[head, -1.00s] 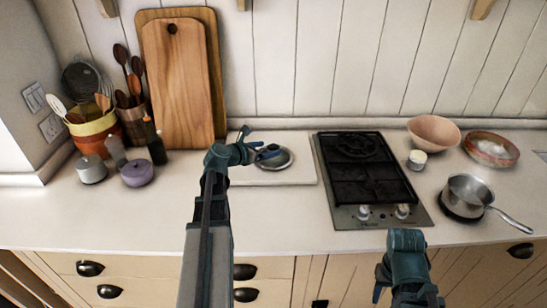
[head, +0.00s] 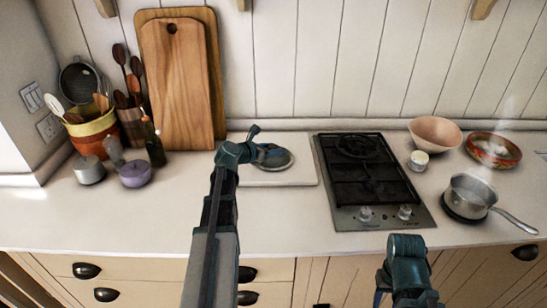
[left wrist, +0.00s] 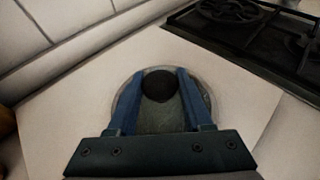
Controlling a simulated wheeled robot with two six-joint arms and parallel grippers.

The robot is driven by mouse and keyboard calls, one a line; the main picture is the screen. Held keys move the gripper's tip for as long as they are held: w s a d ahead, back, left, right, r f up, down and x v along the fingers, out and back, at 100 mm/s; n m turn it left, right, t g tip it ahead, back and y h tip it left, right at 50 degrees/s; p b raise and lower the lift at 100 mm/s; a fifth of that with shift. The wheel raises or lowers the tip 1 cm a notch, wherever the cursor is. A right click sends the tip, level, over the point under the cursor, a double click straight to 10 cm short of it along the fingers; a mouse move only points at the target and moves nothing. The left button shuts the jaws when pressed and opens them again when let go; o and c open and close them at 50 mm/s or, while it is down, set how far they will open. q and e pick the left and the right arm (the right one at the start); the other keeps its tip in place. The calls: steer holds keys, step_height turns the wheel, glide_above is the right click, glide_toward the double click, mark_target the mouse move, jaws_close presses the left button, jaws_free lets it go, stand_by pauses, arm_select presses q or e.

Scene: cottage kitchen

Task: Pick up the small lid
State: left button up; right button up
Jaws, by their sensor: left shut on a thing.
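The small lid (head: 286,162) is a round grey disc with a metal rim. It is over the pale board (head: 305,177) left of the hob. In the left wrist view its dark round knob (left wrist: 159,84) sits between the two blue fingers of my left gripper (left wrist: 160,92). My left gripper (head: 266,152) is shut on this knob from above and hides part of the lid in the head view. I cannot tell whether the lid touches the board. My right arm shows at the bottom of the head view, below the counter edge; its jaws are not clear.
The black hob (head: 364,182) is right of the board. A steaming saucepan (head: 470,193), a white jar (head: 418,160) and two bowls stand farther right. Wooden boards (head: 182,85), a utensil crock (head: 95,133), a lilac pot (head: 136,174) and bottles are left. The front counter is clear.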

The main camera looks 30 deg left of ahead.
mark_target(274, 146)
arm_select(q)
jaws_close()
steer(key=shift+r, duration=0.1)
steer(key=shift+r+p, duration=0.9)
steer(key=shift+p, duration=0.05)
step_height(274, 146, up, 2)
steer(key=shift+r+p, duration=0.1)
steer(key=shift+p, duration=1)
steer(key=s+d, duration=0.3)
steer(key=d, duration=0.4)
steer(key=s+d, duration=0.4)
steer(key=d, duration=0.3)
steer(key=shift+s+d+r+p, duration=0.15)
steer(key=shift+r+p, duration=0.25)
steer(key=shift+p, duration=0.05)
steer(key=shift+s, duration=0.1)
